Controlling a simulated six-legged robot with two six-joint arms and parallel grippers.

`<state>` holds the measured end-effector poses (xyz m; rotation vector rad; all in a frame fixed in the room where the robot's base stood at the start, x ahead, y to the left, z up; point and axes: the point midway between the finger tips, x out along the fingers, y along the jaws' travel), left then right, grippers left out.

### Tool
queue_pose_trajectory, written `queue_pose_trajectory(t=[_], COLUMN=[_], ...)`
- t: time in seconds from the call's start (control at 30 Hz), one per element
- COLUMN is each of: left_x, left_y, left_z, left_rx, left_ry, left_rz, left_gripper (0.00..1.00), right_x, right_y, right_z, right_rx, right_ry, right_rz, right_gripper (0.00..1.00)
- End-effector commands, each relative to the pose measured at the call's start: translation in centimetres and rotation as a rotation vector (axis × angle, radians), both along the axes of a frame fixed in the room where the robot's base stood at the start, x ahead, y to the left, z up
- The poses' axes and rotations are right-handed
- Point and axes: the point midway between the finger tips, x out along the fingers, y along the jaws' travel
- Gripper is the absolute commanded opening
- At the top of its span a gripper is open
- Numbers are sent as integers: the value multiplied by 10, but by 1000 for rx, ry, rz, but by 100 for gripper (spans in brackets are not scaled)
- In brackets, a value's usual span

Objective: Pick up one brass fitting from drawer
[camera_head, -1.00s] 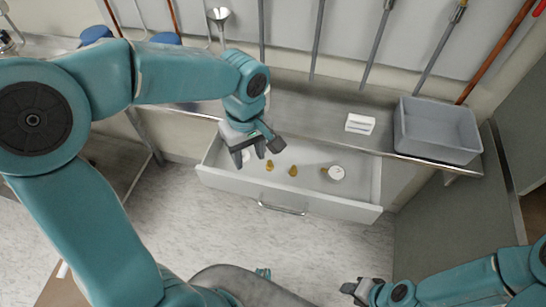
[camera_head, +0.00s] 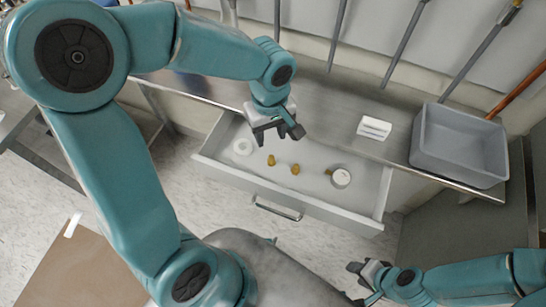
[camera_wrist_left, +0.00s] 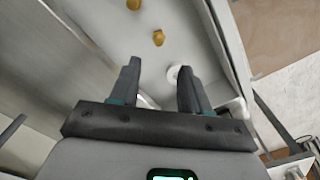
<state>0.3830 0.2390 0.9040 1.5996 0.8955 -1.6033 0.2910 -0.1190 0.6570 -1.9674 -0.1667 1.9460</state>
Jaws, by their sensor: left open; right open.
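Two small brass fittings (camera_head: 271,160) (camera_head: 295,169) stand in the open drawer (camera_head: 228,175), near its middle. They also show in the left wrist view (camera_wrist_left: 158,38) (camera_wrist_left: 133,4), ahead of the fingers. A white round gauge with a brass stem (camera_head: 341,178) lies to their right, and a white ring (camera_head: 243,146) lies at the drawer's left end. My left gripper (camera_head: 277,137) is open and empty above the drawer, over its back-left part. In the left wrist view its fingers (camera_wrist_left: 158,72) are apart, with a white round thing partly behind one. My right gripper (camera_head: 356,282) is open, low and right of the drawer.
A steel counter (camera_head: 325,115) runs behind the drawer. On it are a white block (camera_head: 374,128) and a grey bin (camera_head: 460,145). Rods hang on the wall behind. The floor (camera_head: 205,210) before the drawer looks clear.

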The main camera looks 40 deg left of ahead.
Motion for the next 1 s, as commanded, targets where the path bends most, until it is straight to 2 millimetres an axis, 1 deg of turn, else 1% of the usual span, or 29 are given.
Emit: queue_pose_trajectory(t=[0.03,0.1,0.2,0.43,0.63,0.7,0.77,0.97,1.0], left_x=[-1,-2,-1,2,5,6,6,7,7], left_y=[0,0,-1,-1,0,0,0,0,0], left_z=[-14,-29,-44,-62,-95,-102,-105,-105,-105], left_rx=[1,0,1,1,0,0,0,-1,-1], left_ry=[5,6,3,3,4,2,1,-1,-1], left_rz=[0,0,0,1,1,0,1,1,1], left_gripper=[47,47,47,47,47,47,47,47,40], right_x=[0,0,0,0,0,0,0,0,0], right_y=[0,0,0,0,0,0,0,0,0], right_z=[-3,-4,-5,-5,-5,-6,-6,-6,-6], right_rx=[0,0,0,0,0,0,0,0,0], right_ry=[0,0,0,0,-1,0,0,0,0], right_rz=[0,0,0,0,0,0,0,0,0], right_gripper=[43,43,43,43,43,43,43,43,43])
